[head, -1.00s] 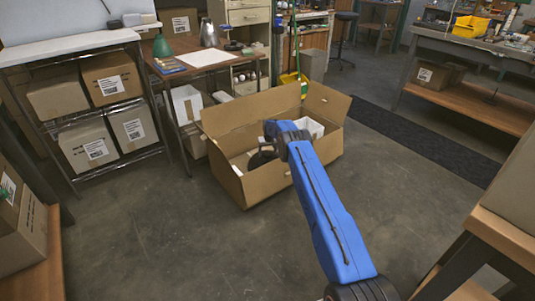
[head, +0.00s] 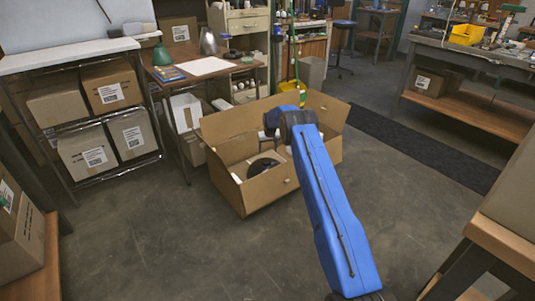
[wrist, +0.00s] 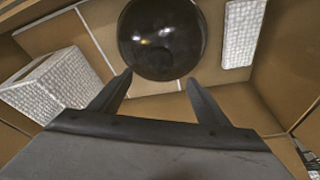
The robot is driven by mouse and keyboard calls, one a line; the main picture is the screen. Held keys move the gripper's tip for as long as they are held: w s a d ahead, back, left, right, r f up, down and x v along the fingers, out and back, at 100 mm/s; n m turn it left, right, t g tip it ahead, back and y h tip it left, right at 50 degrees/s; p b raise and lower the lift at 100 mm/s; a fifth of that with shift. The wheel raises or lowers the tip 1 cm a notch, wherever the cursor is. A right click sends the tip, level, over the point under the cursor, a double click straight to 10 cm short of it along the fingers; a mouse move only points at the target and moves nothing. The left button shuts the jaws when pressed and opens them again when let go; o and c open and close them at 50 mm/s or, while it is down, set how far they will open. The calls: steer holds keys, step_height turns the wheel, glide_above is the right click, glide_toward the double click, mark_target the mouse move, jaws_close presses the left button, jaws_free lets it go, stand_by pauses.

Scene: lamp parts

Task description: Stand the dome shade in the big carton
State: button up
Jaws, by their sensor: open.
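The big carton (head: 271,190) stands open on the floor with its flaps spread. A dark, glossy dome shade (wrist: 160,38) is inside it, rounded side toward the wrist camera. In the head view the dark shade (head: 262,167) shows low in the carton, partly hidden by the near wall. My gripper (wrist: 159,76) is open and empty over the carton, its two fingers apart. The shade lies just beyond the fingertips in the wrist view, and I see no grip on it. My arm hides part of the carton's right side in the head view.
White textured packing blocks (wrist: 52,85) lie in the carton beside the shade. A shelf of cartons (head: 94,157) is at left. The floor in front is clear.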

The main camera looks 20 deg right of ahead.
steer(key=s+a+v, duration=0.1)
steer(key=a+v, duration=0.1)
steer(key=v, duration=1.2)
steer(key=s+a+f+v, duration=0.1)
steer(key=a+v, duration=0.1)
steer(key=v, duration=1.1)
steer(key=s+a+r, duration=0.3)
steer(key=s+r, duration=0.8)
steer(key=s+a+r, duration=0.2)
steer(key=s+r, duration=0.8)
steer(key=s, duration=0.1)
steer(key=s+a+r+t, duration=0.1)
steer(key=s+a+r, duration=0.15)
steer(key=s, duration=1.15)
steer(key=s+a+r, duration=0.1)
steer(key=s+r, duration=0.3)
steer(key=s, duration=1)
steer(key=s+a+f, duration=0.1)
steer(key=s+f, duration=0.3)
steer(key=s, duration=0.7)
steer(key=s+f+n, duration=0.1)
steer(key=s+f, duration=0.3)
steer(key=s, duration=0.8)
steer(key=shift+s+a, duration=0.25)
steer(key=shift+a, duration=0.15)
